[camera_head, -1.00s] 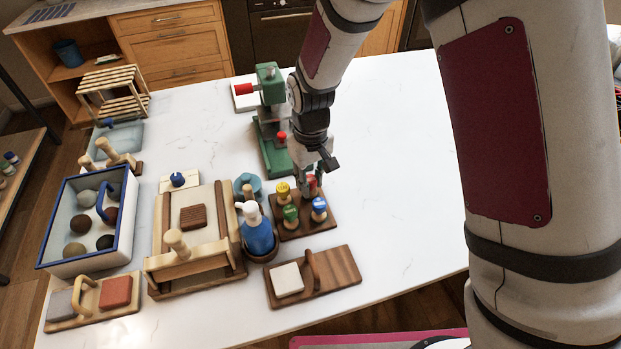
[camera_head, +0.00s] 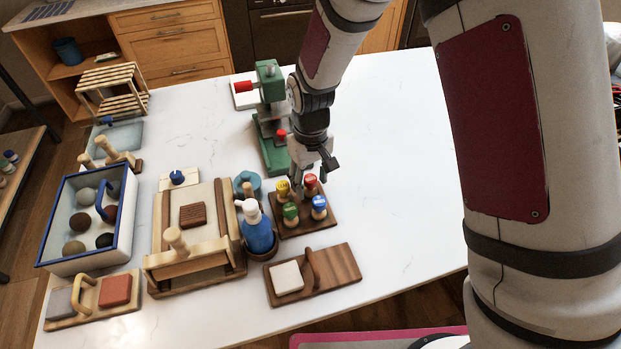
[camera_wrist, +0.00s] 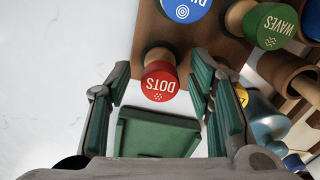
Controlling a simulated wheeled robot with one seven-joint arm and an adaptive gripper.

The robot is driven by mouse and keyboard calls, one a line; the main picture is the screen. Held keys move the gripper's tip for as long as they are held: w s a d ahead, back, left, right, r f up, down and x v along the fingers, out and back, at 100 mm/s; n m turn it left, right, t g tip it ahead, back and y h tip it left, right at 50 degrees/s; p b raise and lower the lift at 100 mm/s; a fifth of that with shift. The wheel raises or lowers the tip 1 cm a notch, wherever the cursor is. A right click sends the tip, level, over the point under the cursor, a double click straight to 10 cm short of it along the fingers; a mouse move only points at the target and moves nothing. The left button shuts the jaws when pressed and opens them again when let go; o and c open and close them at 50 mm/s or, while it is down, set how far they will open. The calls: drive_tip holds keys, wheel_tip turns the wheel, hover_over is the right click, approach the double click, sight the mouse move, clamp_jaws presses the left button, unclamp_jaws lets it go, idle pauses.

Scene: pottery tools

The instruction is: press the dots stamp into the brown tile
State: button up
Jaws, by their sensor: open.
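The dots stamp, with a round red top marked DOTS and a wooden stem, stands upright at the back right of the dark wooden stamp rack (camera_head: 290,231). Its red top shows in the head view (camera_head: 310,181) and the wrist view (camera_wrist: 160,84). My gripper (camera_head: 310,170) is open, just behind and above it. In the wrist view the fingers (camera_wrist: 160,72) lie left and right of the red top, with gaps and nothing gripped. A brown ridged tile (camera_head: 193,215) lies on the pale bed of the wooden roller frame (camera_head: 157,252).
Yellow (camera_head: 282,187), green (camera_head: 290,211) and blue (camera_head: 319,203) stamps share the rack. A green press (camera_head: 272,145) stands behind; a blue bottle (camera_head: 257,234) is left. A board (camera_head: 338,266) with a white tile (camera_head: 287,277) is in front. The table's right side is clear.

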drive_tip(key=shift+r, duration=0.1)
wheel_tip(320, 180, up, 12)
idle(0.5)
